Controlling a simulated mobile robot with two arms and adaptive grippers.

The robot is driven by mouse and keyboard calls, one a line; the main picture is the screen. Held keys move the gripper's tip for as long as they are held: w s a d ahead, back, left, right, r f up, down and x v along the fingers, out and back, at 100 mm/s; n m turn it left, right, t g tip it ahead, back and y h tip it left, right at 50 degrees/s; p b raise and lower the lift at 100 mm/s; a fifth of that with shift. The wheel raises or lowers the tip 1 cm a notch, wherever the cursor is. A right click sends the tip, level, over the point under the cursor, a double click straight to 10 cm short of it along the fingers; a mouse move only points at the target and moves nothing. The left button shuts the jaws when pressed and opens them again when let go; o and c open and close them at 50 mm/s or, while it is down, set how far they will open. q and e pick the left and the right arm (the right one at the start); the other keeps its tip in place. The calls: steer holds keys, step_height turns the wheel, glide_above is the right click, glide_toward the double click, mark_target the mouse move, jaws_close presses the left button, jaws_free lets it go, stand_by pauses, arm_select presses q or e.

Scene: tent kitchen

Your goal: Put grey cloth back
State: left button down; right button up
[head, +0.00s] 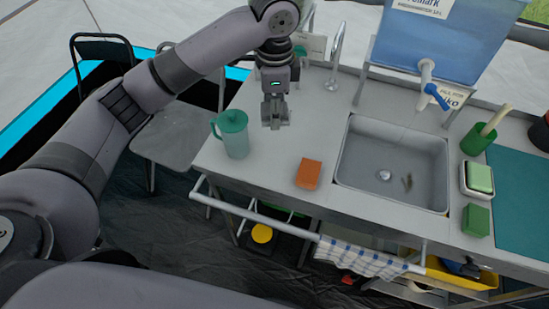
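I cannot make out a plain grey cloth in the head view. A white and blue checked cloth (362,258) hangs over the front rail of the counter, below the sink. My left gripper (275,125) points down above the back left part of the counter, right of the green-lidded jug. Its fingers look close together, but I cannot tell whether they are open or shut. No cloth shows in it. My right gripper is not in view.
The counter holds the jug (233,135), an orange sponge (308,173), a sink (360,155), a green cup (477,140) and green sponges (476,219). A blue water tank (435,45) with a tap stands behind. A grey chair (172,140) is at left.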

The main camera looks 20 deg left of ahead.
arm_select(q)
steer(key=p, duration=0.1)
glide_above(274, 163)
step_height(274, 163, down, 12)
steer(key=shift+f, duration=0.2)
step_height(274, 163, down, 5)
steer(key=shift+r+p, duration=0.1)
steer(key=shift+p, duration=0.3)
steer(key=shift+f, duration=0.2)
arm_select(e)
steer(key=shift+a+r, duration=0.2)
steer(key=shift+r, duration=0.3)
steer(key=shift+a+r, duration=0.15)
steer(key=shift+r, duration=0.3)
arm_select(q)
steer(key=shift+f, duration=0.15)
steer(key=c, duration=0.9)
jaws_free()
steer(key=shift+c, duration=0.2)
step_height(274, 163, up, 12)
steer(key=b, duration=0.2)
steer(key=shift+r, duration=0.2)
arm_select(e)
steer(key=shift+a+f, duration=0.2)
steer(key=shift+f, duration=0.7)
